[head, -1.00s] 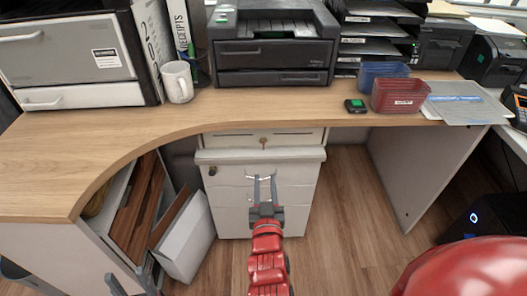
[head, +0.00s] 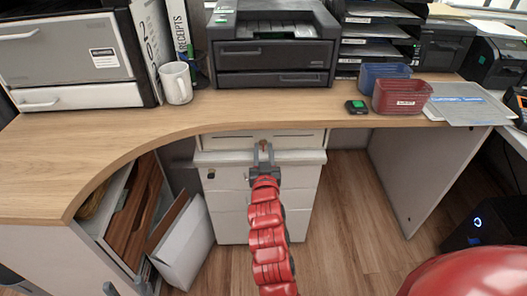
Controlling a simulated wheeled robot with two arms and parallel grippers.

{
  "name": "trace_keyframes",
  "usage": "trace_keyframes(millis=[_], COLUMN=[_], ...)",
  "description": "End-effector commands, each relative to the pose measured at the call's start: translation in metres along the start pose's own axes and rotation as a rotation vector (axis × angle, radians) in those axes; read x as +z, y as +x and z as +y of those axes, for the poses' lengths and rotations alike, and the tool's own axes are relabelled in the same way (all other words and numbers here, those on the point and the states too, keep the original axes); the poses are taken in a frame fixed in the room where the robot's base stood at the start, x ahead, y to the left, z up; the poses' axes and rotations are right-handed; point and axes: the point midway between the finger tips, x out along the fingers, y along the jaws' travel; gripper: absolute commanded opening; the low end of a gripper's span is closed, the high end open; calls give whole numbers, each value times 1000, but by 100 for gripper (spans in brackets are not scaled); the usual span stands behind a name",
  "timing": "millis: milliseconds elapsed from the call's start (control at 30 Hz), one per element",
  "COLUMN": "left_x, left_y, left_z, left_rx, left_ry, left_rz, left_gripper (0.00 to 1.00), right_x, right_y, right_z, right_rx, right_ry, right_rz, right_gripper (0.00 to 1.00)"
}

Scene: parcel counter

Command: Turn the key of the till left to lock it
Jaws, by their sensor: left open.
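The till (head: 228,141) is a white drawer under the counter's front edge, above a white drawer cabinet. Its small brass-coloured key (head: 263,144) sits in the lock in the middle of the till's front. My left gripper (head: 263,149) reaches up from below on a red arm. Its two fingers are open, one on each side of the key; I cannot tell whether they touch it. The key is partly hidden by the fingers. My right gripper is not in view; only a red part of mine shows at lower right.
The wooden counter (head: 130,125) overhangs just above the till. The white cabinet (head: 228,196) stands below it, with a lock at its upper left. An open white box (head: 182,245) stands left of the cabinet. The floor (head: 345,215) right of it is clear.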

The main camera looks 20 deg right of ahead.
Motion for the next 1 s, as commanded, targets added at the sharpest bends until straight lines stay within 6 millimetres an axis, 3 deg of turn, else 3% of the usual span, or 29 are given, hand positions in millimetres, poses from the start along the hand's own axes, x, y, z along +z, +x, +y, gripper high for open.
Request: trace_keyframes(millis=[67, 267, 1000], left_x=[0, 0, 0], left_y=[0, 0, 0], left_z=[0, 0, 0], left_rx=[0, 0, 0], left_ry=[0, 0, 0], left_rz=[0, 0, 0], left_gripper=[50, 50, 50], right_x=[0, 0, 0], right_y=[0, 0, 0], right_z=[0, 0, 0], right_rx=[0, 0, 0], right_ry=[0, 0, 0], right_rz=[0, 0, 0], right_gripper=[35, 1, 0])
